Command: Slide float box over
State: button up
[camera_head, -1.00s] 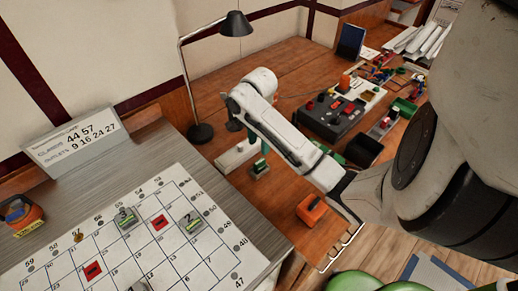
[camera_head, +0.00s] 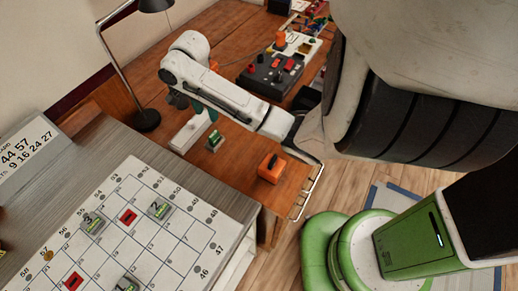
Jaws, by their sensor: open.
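No box is labelled as the float box that I can read. A small green-topped box (camera_head: 214,141) stands on the wooden bench near a long pale block (camera_head: 191,131). An orange box (camera_head: 271,168) with a dark top piece sits near the bench's front edge. Similar small green-topped boxes (camera_head: 159,210) stand on the white numbered grid board (camera_head: 188,262). My gripper (camera_head: 203,109) is open, pointing down behind my pale forearm, just above the pale block and near the small green-topped box. Its fingertips are partly hidden, and I see nothing held.
A desk lamp (camera_head: 146,120) stands behind the board. A dark control box (camera_head: 270,76) with red knobs is farther back on the bench. Red markers (camera_head: 128,216) lie on the grid. A number card (camera_head: 28,148) stands at left. My green base is at lower right.

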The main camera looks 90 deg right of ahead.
aim_at(273, 176)
jog(key=k+j, duration=0.95)
jog(key=k, duration=0.1)
